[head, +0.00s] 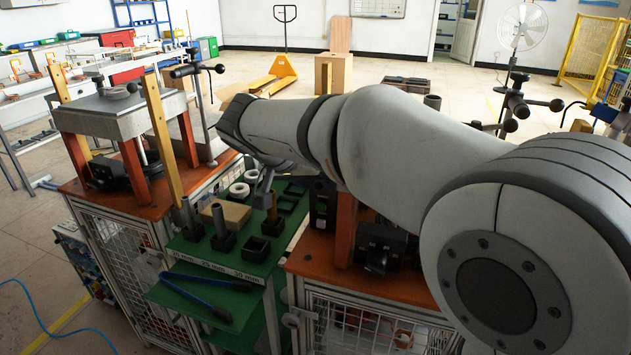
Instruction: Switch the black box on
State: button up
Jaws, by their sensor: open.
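My arm reaches from the right across the view, and my gripper (264,186) hangs from its end above the green table. Its jaws are small and partly hidden by the wrist; they look empty. Another black device (383,248) sits on the right orange bench below my arm.
A press with orange legs (130,115) stands at left. Orange posts (345,230) rise on the right bench.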

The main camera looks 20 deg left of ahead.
jog(key=v, duration=0.7)
jog(key=shift+p, duration=0.45)
jog(key=shift+s, duration=0.1)
